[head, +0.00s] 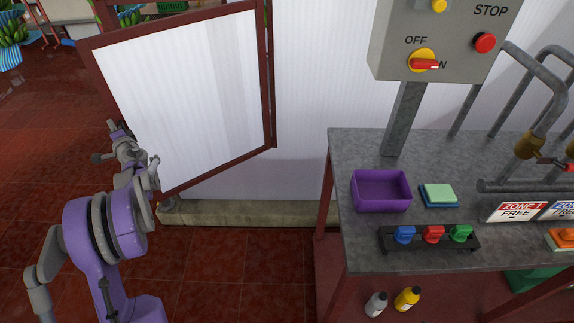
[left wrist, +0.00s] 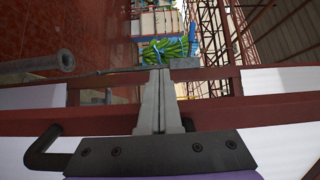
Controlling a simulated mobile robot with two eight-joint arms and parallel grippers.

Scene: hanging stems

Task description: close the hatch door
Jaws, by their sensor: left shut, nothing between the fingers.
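The hatch door (head: 185,95) is a white ribbed panel in a dark red frame. It stands swung open at the left of the head view, with its upright right edge by the white wall. My left gripper (head: 118,132) is at the door's left, free edge. In the left wrist view its fingers (left wrist: 158,95) are shut together with nothing between them, in front of the dark red frame bars (left wrist: 240,112). I cannot tell whether they touch the frame. A grey rod (left wrist: 35,66) shows left of the fingers. My right gripper is not in view.
A grey worktable (head: 360,150) at the right holds a purple bin (head: 381,190) and a black rack (head: 430,241) of coloured clips. A low concrete kerb (head: 250,212) runs under the wall. Red tiled floor left of the door is open.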

